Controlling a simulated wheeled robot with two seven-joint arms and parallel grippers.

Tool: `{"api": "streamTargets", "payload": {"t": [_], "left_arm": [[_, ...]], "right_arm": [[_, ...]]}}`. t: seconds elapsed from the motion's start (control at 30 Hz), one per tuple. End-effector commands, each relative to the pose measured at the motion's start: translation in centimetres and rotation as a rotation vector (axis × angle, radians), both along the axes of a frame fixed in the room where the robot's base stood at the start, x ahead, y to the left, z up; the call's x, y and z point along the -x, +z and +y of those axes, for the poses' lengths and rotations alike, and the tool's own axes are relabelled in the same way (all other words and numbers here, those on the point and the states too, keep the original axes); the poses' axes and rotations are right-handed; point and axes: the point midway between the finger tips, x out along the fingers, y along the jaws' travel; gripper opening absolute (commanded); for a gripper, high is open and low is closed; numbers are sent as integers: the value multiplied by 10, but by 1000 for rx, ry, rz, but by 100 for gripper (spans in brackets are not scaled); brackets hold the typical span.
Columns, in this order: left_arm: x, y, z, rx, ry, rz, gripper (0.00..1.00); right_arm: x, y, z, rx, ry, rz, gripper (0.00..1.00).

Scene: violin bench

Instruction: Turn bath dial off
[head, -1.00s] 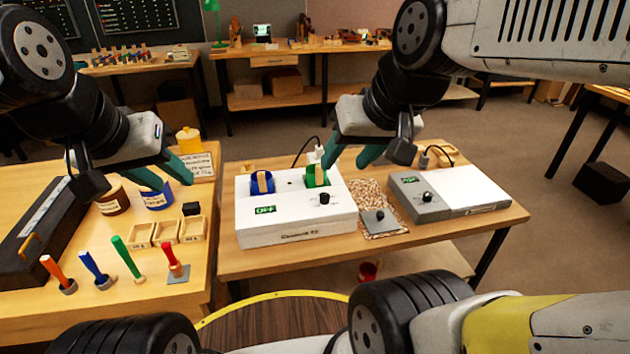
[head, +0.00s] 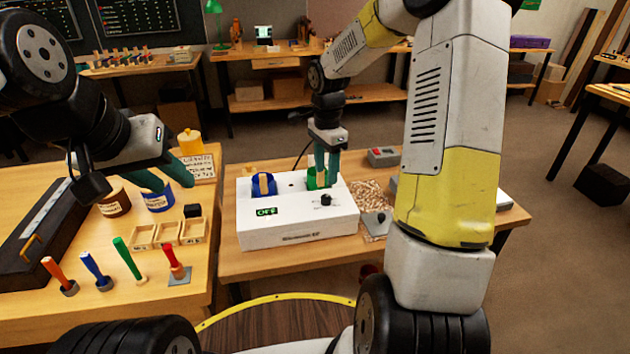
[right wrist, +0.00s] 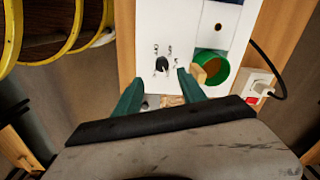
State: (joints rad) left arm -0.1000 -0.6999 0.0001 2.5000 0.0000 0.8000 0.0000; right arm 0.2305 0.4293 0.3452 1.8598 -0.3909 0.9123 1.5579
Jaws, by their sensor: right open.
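The white bath box (head: 297,218) stands on the middle table, with a lit green OFF display (head: 266,211) on its front. Its small black dial (head: 325,200) is right of the display; the dial also shows in the right wrist view (right wrist: 162,65). My right gripper (head: 327,180) points down over the box's right part, by the green cup (head: 312,178), behind the dial in the head view. In the right wrist view it is open and empty, with the dial beyond and between its fingertips. My left gripper (head: 167,182) is open and empty over the left table.
A blue cup (head: 264,184) sits in the bath box's left well. A grey pad with a knob (head: 378,219) lies right of the box. My right arm hides much of the grey and white device behind it. Handled tools and small wooden trays (head: 167,233) fill the left table.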

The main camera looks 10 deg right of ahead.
Motion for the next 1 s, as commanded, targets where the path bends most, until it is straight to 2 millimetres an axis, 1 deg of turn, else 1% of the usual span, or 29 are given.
{"api": "streamTargets", "payload": {"t": [0.03,0.1,0.27,0.5,0.6,0.77,1.0], "left_arm": [[0,0,0,0,0,0,36],[0,0,0,0,0,0,36],[0,0,0,0,0,0,36],[0,0,0,0,0,0,36],[0,0,0,0,0,0,36],[0,0,0,0,0,0,36],[0,0,0,0,0,0,36]], "right_arm": [[-3,-7,0,-3,-23,9,48],[-5,-12,0,-4,-43,15,48],[-5,-29,0,-4,-52,19,48],[-5,-68,0,-6,-48,19,48],[-5,-80,0,-4,-49,17,48],[-5,-89,0,-4,-50,16,48],[-6,-90,0,-5,-49,15,48]]}}
